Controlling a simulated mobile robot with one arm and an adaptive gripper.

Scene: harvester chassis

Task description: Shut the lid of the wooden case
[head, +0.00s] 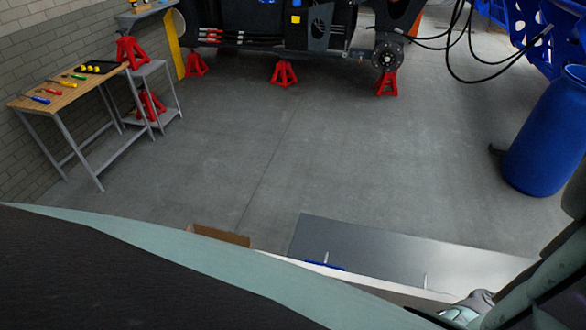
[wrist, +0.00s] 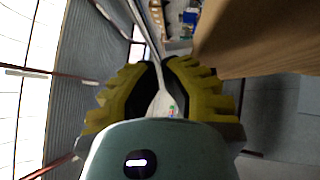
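The wooden case is mostly hidden in the head view. Only a narrow brown strip (head: 222,236) shows above the pale edge at the bottom, and it may be part of the case. In the wrist view a large plain brown surface (wrist: 262,38) fills the upper right. It looks like a wooden panel of the case, but whether it is lid or body I cannot tell. Nothing is visibly held, and the fingertip gap is unclear.
A grey metal surface (head: 375,252) lies at the bottom, with a blue item (head: 325,265) at its edge. A workbench (head: 75,87) with tools stands left. A blue barrel (head: 545,135) stands right. The chassis (head: 290,25) and red stands (head: 283,74) are behind. The middle floor is clear.

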